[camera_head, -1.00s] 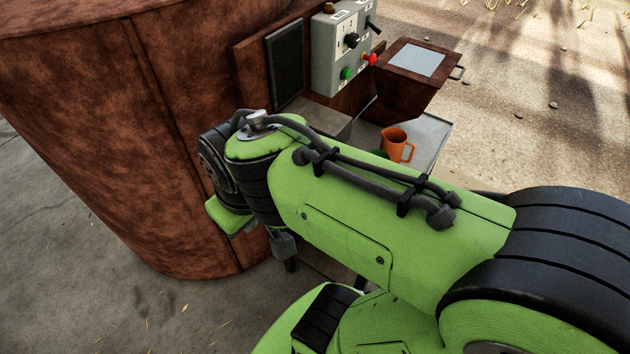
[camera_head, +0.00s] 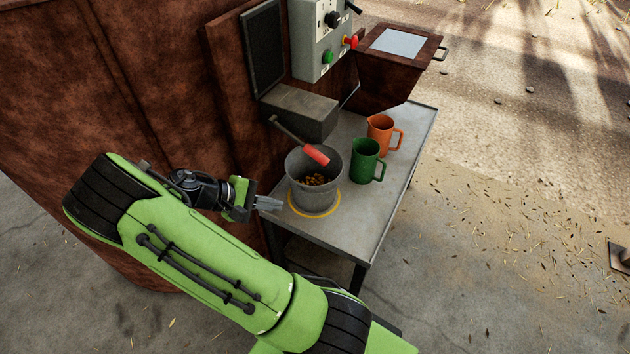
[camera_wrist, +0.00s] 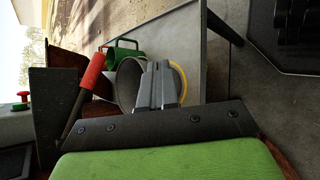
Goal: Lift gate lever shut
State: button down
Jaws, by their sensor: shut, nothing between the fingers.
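The gate lever (camera_head: 296,137) is a dark rod with a red grip (camera_head: 316,155). It comes out of the grey chute box (camera_head: 299,112) and slopes down, its grip over the bucket. The red grip also shows in the wrist view (camera_wrist: 93,72), upper left of the fingers. My gripper (camera_head: 279,203) is shut and empty, just left of the bucket and lower than the grip, not touching the lever. Its closed fingers also show in the wrist view (camera_wrist: 158,85). The grey metal bucket (camera_head: 314,192) stands in a yellow ring on the table, with brown feed pellets (camera_head: 314,180) inside.
A green mug (camera_head: 366,161) and an orange mug (camera_head: 381,135) stand right of the bucket on the metal table (camera_head: 390,187). Above are a control box (camera_head: 316,50) with a red button and a brown hopper (camera_head: 395,65). The rusty bin wall (camera_head: 150,100) is at left.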

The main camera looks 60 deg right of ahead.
jog(key=d+f+n+t+h+b, duration=0.1)
jog(key=d+f+n+h+b, duration=0.1)
jog(key=f+n+h, duration=0.3)
jog(key=w+d+f+n+t+h+b, duration=0.1)
jog(key=d+f+n+h+b, duration=0.2)
jog(key=f+h, duration=0.4)
jog(key=d+n+h, duration=0.1)
jog(key=n+h, duration=0.1)
jog(key=h, duration=0.1)
jog(key=shift+w+d+f+t+b, duration=0.25)
jog(key=shift+d+f+t+b, duration=0.05)
jog(key=shift+d+f, duration=0.1)
jog(key=shift+r, duration=0.1)
jog(key=s+a+r+p+x, duration=0.1)
jog(key=r+p+x, duration=0.1)
jog(key=x, duration=1)
jog(key=shift+s+r, duration=0.2)
jog(key=shift+s, duration=0.05)
jog(key=shift+d, duration=0.1)
